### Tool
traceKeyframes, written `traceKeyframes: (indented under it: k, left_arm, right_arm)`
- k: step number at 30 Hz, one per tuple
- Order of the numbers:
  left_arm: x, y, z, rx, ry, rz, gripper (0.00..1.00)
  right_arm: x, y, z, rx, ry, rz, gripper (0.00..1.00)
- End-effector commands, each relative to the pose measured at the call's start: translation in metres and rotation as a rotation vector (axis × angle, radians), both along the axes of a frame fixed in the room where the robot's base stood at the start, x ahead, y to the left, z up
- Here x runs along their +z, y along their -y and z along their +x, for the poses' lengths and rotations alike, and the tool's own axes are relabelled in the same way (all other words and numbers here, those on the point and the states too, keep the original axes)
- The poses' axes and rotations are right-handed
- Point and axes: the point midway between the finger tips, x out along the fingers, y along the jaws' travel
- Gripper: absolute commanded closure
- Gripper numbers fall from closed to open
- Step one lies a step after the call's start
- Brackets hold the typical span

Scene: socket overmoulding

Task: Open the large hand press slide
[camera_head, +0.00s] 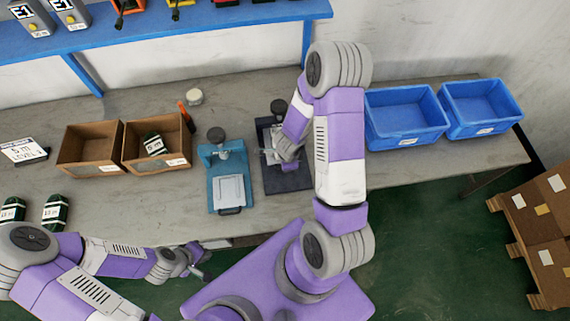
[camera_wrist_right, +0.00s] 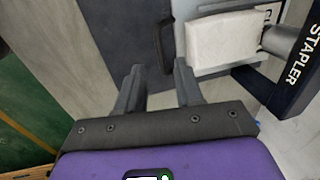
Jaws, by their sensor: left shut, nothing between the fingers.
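A dark hand press (camera_head: 290,180) stands on the grey workbench, partly hidden by my right arm. In the right wrist view a dark handle (camera_wrist_right: 166,45) sits at the edge of a light slide plate, with a white block (camera_wrist_right: 222,40) above the plate. A post marked "STAPLER" (camera_wrist_right: 296,65) is beside it. My right gripper (camera_wrist_right: 159,68) is open and empty, its fingertips just short of the handle. A teal hand press (camera_head: 213,185) with a pale plate and front handle stands to the left. My left gripper (camera_head: 200,264) is shut and empty near the bench's front edge.
Two brown boxes (camera_head: 90,150) stand left of the presses; one holds a dark green item. Two blue bins (camera_head: 405,115) stand to the right. A blue shelf (camera_head: 170,38) runs above.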

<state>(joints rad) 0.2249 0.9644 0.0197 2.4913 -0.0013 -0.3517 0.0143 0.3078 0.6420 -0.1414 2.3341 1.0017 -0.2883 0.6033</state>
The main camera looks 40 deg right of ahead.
Motion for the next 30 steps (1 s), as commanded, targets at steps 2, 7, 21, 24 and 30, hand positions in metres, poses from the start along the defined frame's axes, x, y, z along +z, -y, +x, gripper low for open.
traceKeyframes:
  k: [2, 7, 21, 24, 30]
  left_arm:
    - [-0.008, 0.0, 0.0, 0.0, 0.0, 0.0, 1.0]
    - [-0.012, 0.0, 0.0, 0.0, 0.0, 0.0, 1.0]
    - [-0.012, 0.0, 0.0, 0.0, 0.001, 0.0, 1.0]
    - [-0.012, 0.0, 0.0, 0.0, 0.001, 0.0, 1.0]
    - [-0.012, 0.0, 0.0, 0.0, 0.001, 0.0, 1.0]
  right_arm:
    - [-0.016, 0.001, 0.002, -0.001, -0.001, 0.002, 0.64]
    - [-0.03, 0.002, 0.005, 0.0, 0.0, 0.001, 0.64]
    - [-0.032, 0.003, 0.006, 0.001, 0.001, 0.0, 0.85]
    - [-0.032, 0.003, 0.006, 0.001, 0.001, 0.0, 1.0]
    - [-0.032, 0.003, 0.006, 0.001, 0.001, 0.0, 1.0]
